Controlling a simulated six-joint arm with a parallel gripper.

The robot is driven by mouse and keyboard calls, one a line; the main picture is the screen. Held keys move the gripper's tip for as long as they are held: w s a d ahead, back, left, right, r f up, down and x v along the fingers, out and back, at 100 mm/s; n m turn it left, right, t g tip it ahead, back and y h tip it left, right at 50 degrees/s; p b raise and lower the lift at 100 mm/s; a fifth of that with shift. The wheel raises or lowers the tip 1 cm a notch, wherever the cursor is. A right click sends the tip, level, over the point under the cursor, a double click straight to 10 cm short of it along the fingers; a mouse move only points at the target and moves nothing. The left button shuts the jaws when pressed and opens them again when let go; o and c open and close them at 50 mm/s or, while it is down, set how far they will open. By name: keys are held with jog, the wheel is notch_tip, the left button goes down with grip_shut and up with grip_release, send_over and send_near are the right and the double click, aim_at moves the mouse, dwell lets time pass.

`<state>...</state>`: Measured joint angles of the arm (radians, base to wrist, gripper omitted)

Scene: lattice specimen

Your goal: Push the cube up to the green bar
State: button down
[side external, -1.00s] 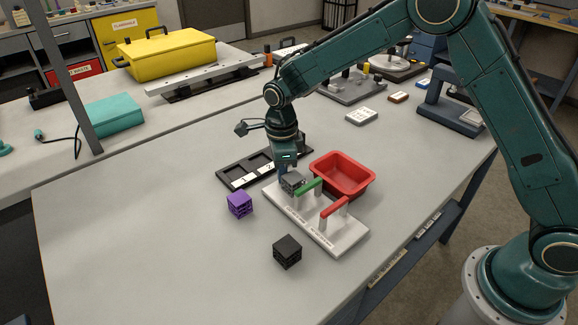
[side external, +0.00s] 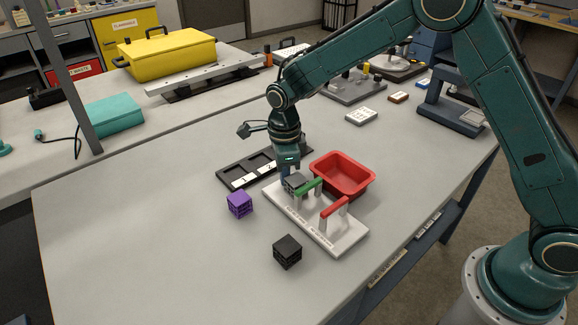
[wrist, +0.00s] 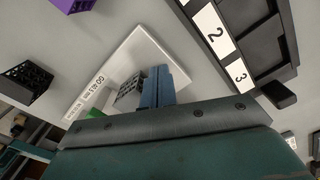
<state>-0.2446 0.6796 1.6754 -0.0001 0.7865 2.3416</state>
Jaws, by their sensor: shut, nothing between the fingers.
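A grey lattice cube (side external: 293,184) sits on a white fixture plate (side external: 337,239), right beside the green bar (side external: 309,187). I cannot tell whether cube and bar touch. My gripper (side external: 284,174) is shut and low behind the cube, on the side away from the green bar. In the wrist view, the shut blue fingers (wrist: 157,86) are close against the grey cube (wrist: 130,92). Part of the green bar (wrist: 96,113) shows beyond the cube, the rest hidden by my gripper body.
A red bar (side external: 334,207) stands further along the plate. A red bin (side external: 343,174) is close behind it. A black tray with numbered labels (side external: 243,180) lies to the left. A purple cube (side external: 239,204) and a black cube (side external: 287,252) stand on the open table.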

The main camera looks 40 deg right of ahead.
jog(key=shift+s, duration=1.45)
dwell(2.0)
jog(key=shift+w, duration=0.2)
jog(key=shift+w, duration=0.35)
jog(key=shift+w, duration=0.1)
dwell(0.3)
jog(key=shift+r, duration=3.5)
notch_tip(320, 180, up, 14)
jog(key=shift+f, duration=0.1)
